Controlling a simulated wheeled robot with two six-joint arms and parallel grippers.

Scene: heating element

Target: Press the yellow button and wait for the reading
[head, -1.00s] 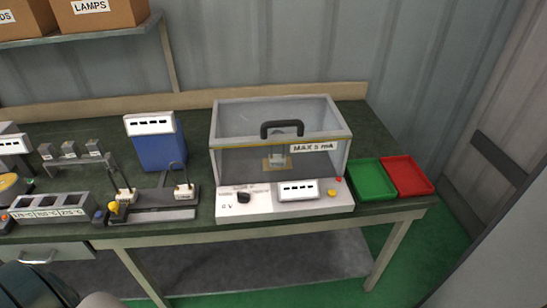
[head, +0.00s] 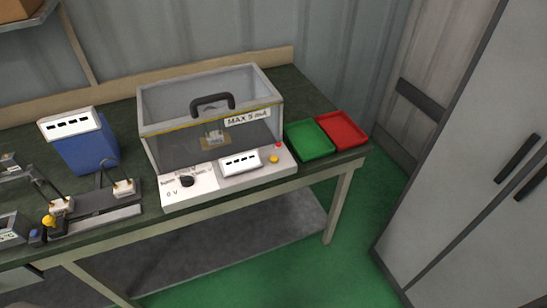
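The yellow button (head: 274,159) sits on the right part of the white front panel (head: 200,194) of a clear-walled box (head: 173,151). A small red light or button (head: 278,145) is just behind it. A white display (head: 240,163) with dark marks is left of the yellow button; its reading is too small to tell. A black knob (head: 187,181) is at the panel's left, near a "0 V" mark. The box has a black handle and a "MAX 5 mA" label (head: 247,118). A small part on a tan base (head: 215,141) is inside. Neither gripper is in view.
A green tray (head: 309,140) and a red tray (head: 342,130) lie right of the box. A blue meter (head: 85,150) and a fixture (head: 100,207) stand left. A grey cabinet (head: 468,150) is at the right. Green floor (head: 330,270) is free in front.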

